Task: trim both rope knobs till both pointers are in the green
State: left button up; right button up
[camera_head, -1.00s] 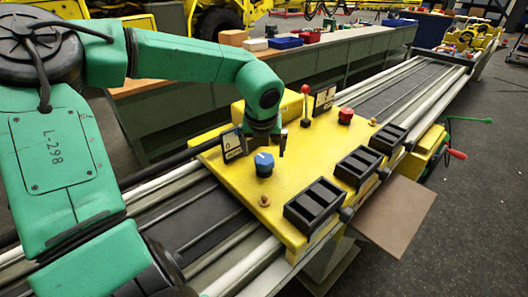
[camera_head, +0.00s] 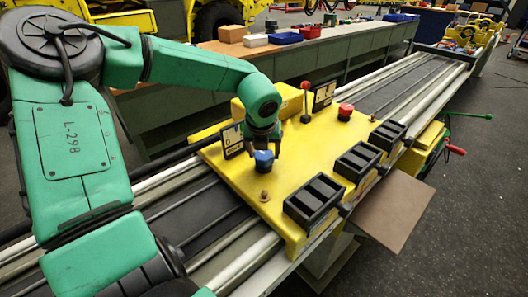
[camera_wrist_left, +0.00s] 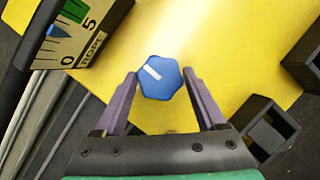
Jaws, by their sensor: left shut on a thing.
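The blue knob (camera_head: 263,160) stands on the yellow panel (camera_head: 290,196). My left gripper (camera_head: 264,150) is over it, and in the left wrist view its fingers (camera_wrist_left: 161,80) are shut on the blue knob (camera_wrist_left: 160,77), whose white mark points to the upper left. Beside it is a rope gauge (camera_head: 232,141); in the left wrist view this gauge (camera_wrist_left: 85,45) shows 0, 5, a green band and a blue pointer (camera_wrist_left: 58,31) just below the green. A red knob (camera_head: 345,112) stands farther back by a second gauge (camera_head: 324,95), whose reading is too small to tell. My right gripper is out of view.
A red-topped lever (camera_head: 306,88) stands between the gauges. Several black open boxes (camera_head: 315,200) line the panel's right edge. A brown board (camera_head: 395,210) sticks out at the right. Rails run under the panel.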

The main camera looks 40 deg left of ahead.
pick_arm(q)
jog(key=shift+m+t+h+b, duration=0.35)
jog(key=shift+m+b, duration=0.3)
jog(key=shift+m, duration=0.45)
jog(key=shift+a+m+h+b, duration=0.1)
jog(key=shift+m+h+b, duration=0.25)
jog(key=shift+m, duration=0.55)
jog(key=m+h, duration=0.1)
jog(key=m, duration=0.3)
jog(key=shift+a+r+t+h, duration=0.1)
jog(key=shift+t+h, duration=0.15)
jog(key=shift+h, duration=0.15)
jog(key=shift+m+h, duration=0.3)
jog(key=shift+m, duration=0.8)
jog(key=shift+a+r+m+h, duration=0.1)
jog(key=shift+m+h, duration=0.3)
jog(key=shift+m, duration=0.5)
jog(key=shift+a+m+g+h+p, duration=0.1)
jog(key=shift+m+g+h+p, duration=0.4)
jog(key=shift+m+p, duration=1)
jog(key=shift+m, duration=0.4)
